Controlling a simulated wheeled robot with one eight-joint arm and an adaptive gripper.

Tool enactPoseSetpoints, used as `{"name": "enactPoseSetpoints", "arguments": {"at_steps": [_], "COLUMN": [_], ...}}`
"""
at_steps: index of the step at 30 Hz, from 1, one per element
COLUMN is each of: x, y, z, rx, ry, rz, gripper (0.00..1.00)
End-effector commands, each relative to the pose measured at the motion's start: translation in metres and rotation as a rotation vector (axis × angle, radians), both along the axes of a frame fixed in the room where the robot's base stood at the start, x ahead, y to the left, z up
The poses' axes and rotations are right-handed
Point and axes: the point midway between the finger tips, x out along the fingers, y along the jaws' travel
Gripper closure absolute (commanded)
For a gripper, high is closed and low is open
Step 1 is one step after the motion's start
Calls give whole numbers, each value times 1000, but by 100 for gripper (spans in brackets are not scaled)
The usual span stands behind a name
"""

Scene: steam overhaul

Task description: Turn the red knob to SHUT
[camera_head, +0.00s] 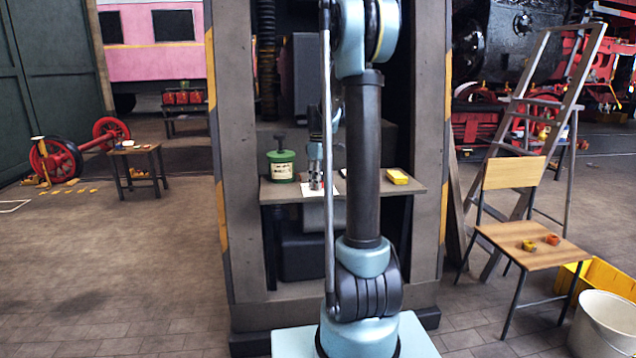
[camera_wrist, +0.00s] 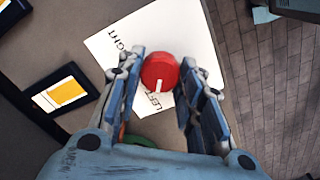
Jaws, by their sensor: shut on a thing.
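The red knob (camera_wrist: 160,71) is round, with a white pointer line on its top, and it sits on a white sheet (camera_wrist: 110,48) on the shelf. In the wrist view the pointer is directed down the picture, toward the printed word LEFT. The word RIGHT, partly covered, is at the upper left of the sheet. I see no SHUT label. My gripper (camera_wrist: 164,84) is shut on the knob, with one finger on each side of it. In the head view my gripper (camera_head: 316,186) is low over the sheet, and my arm hides part of the shelf.
The shelf (camera_head: 370,188) sits in a dark frame with upright posts. A chair (camera_head: 520,246), ladder and white bucket (camera_head: 603,325) stand right.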

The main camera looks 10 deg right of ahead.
Motion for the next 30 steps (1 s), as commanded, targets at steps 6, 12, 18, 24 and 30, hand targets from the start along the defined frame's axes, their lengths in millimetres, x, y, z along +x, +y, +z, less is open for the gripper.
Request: {"name": "enactPoseSetpoints", "arguments": {"at_steps": [6,12,18,24,30], "x": [2,2,3,3,3], "y": [-1,-2,-2,-2,-2], "z": [0,1,1,1,1], "rx": [-2,-2,-2,-1,-2], "ry": [-4,-4,-4,-5,-5], "rz": [-159,-347,-536,-705,-835], "gripper": [90,90,90,90,90]}}
